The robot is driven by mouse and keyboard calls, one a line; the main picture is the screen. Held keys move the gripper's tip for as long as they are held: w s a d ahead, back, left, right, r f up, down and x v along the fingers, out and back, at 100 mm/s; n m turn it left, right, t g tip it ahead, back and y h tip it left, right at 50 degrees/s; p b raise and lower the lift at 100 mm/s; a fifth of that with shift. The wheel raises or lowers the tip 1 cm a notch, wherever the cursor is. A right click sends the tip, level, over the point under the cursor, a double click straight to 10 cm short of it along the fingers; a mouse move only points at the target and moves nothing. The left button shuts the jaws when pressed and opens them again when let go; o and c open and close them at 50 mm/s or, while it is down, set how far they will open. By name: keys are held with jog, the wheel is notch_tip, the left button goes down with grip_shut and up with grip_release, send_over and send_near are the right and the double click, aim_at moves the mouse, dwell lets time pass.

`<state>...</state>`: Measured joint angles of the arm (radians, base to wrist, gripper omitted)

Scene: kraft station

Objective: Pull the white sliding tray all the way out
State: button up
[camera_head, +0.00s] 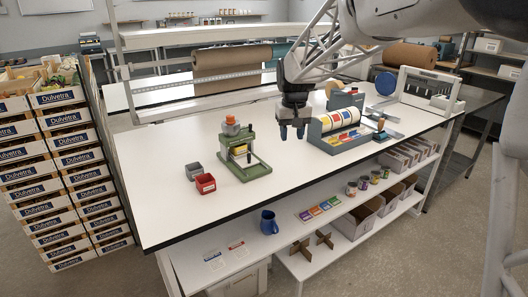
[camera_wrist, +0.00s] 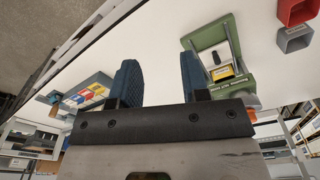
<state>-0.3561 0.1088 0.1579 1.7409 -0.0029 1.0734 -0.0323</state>
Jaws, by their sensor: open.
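My gripper (camera_head: 292,132) hangs above the white table, between the green stand and the grey-blue label dispenser. In the wrist view its two blue fingers (camera_wrist: 158,60) are apart, with nothing between them. A white slotted unit (camera_head: 428,86) stands at the table's far right. A low white tray-like part (camera_head: 447,105) sits at its right front, well away from my gripper. I cannot tell for certain that this is the sliding tray, or how far out it is. The unit is not clear in the wrist view.
The green stand (camera_head: 244,155) with a yellow-labelled block is left of my gripper; it also shows in the wrist view (camera_wrist: 235,55). The label dispenser (camera_head: 340,128) is to the right. Red (camera_head: 206,183) and grey (camera_head: 194,171) bins stand left. A blue disc (camera_head: 386,83) is beside the slotted unit.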

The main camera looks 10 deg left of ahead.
jog(key=n, duration=0.2)
send_over(249, 154)
jog(key=shift+g, duration=0.4)
notch_tip(249, 154, down, 8)
jog(key=shift+w+a+f, duration=0.1)
jog(key=shift+f, duration=0.05)
jog(key=shift+f, duration=0.15)
jog(key=shift+f, duration=3.75)
grip_shut()
